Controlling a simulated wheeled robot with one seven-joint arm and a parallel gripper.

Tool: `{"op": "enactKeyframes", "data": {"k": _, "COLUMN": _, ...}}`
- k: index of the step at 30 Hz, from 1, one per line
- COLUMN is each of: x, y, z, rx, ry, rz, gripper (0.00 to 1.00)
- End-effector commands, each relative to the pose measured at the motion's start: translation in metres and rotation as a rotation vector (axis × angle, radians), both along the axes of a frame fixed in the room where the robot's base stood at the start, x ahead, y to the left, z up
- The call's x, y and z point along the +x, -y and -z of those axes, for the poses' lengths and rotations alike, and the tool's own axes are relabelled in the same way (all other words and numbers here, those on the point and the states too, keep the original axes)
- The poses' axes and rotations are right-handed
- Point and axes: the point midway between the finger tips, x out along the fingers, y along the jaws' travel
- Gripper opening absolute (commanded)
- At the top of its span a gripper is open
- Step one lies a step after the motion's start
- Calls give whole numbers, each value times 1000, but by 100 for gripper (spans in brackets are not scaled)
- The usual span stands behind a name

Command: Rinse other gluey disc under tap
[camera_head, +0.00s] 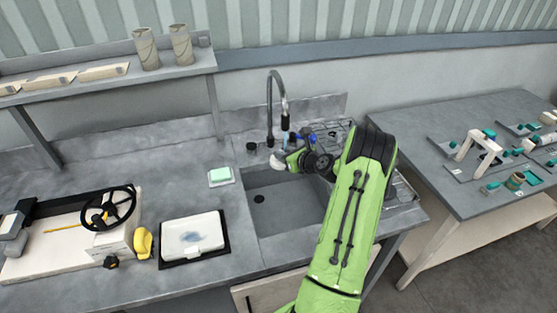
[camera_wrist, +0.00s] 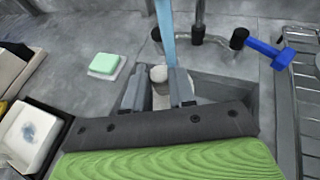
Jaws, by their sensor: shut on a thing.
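My gripper (camera_wrist: 159,92) is shut on a small pale disc (camera_wrist: 158,75), seen between the two grey fingers. In the head view the pale disc (camera_head: 277,162) shows at the gripper's tip, over the back left of the sink (camera_head: 262,222). The dark gooseneck tap (camera_head: 270,100) stands behind the sink. A light blue stream of water (camera_wrist: 166,30) comes down toward the disc and fingertips in the wrist view. Whether it strikes the disc squarely and whether glue is on the disc I cannot tell. The blue tap lever (camera_wrist: 268,53) is to the right.
A green sponge on a dish (camera_head: 220,176) lies left of the sink. A white pad in a black tray (camera_head: 193,236) and a machine with a black handwheel (camera_head: 108,208) are farther left. A metal drying rack (camera_wrist: 305,80) is to the right. The sink's left part is empty.

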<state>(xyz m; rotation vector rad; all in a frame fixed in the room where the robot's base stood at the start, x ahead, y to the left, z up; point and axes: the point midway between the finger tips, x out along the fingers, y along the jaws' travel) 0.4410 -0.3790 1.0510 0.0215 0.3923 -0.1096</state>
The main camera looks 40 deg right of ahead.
Motion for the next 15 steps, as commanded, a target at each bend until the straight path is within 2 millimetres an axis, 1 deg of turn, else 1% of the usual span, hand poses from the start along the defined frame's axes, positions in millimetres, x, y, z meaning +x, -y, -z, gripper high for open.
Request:
{"op": "enactKeyframes", "data": {"k": 8, "x": -2, "y": 2, "z": -1, "rx": -1, "ry": 2, "rz": 0, "gripper": 0}}
{"op": "enactKeyframes", "data": {"k": 15, "x": 5, "y": -3, "z": -1, "rx": 1, "ry": 1, "rz": -3, "gripper": 0}}
